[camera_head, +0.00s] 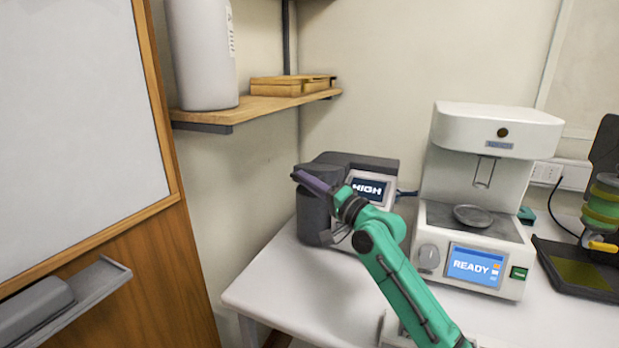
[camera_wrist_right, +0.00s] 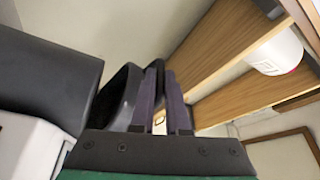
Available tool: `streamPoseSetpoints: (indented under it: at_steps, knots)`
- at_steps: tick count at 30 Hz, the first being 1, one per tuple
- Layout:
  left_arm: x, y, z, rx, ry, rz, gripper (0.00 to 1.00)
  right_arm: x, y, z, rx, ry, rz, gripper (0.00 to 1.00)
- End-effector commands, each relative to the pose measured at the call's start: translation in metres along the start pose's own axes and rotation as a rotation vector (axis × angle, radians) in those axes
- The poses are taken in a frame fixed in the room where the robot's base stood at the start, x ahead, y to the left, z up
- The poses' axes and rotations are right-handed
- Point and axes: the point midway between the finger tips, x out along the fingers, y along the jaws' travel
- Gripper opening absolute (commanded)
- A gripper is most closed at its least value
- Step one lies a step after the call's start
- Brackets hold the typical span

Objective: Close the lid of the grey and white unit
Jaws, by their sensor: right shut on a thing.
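The grey and white unit (camera_head: 352,166) stands on the table at the back left, with a dark grey body and a pale front panel with a screen reading HIGH. Its dark rounded lid (camera_head: 314,220) is at its left side, partly behind my gripper. My right gripper (camera_head: 303,179) is at the top of this lid, shut on it. In the right wrist view, the dark curved lid (camera_wrist_right: 113,98) lies against the purple-grey fingers, and the unit's dark rounded body (camera_wrist_right: 45,75) is to the left. The lid's exact angle is hard to tell. My left gripper is not in view.
A white machine (camera_head: 487,120) with a READY screen and a small dish stands to the right. A wooden shelf (camera_head: 265,106) with a grey container (camera_head: 203,55) is on the wall above left. The table front (camera_head: 285,290) is clear.

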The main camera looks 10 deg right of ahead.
Motion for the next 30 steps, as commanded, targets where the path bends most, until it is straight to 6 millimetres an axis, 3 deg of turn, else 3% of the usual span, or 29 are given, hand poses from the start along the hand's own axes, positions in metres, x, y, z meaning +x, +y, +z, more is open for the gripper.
streamPoseSetpoints:
  at_steps: [9, 23, 24, 26, 30]
  knots:
    - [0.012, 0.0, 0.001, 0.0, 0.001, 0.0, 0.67, -0.004, 0.019, 0.008, 0.005, 0.0, 0.001, 0.0]
    - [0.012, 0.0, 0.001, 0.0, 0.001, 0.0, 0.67, -0.004, 0.021, 0.008, 0.006, 0.001, 0.001, 0.0]
    - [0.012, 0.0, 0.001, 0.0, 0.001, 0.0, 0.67, -0.004, 0.021, 0.008, 0.005, 0.001, 0.001, 0.17]
    - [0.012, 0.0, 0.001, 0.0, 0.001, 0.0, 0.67, -0.004, 0.02, 0.008, 0.005, 0.001, 0.001, 0.4]
    - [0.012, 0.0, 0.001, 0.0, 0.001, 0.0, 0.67, -0.004, 0.02, 0.008, 0.004, 0.001, 0.001, 0.43]
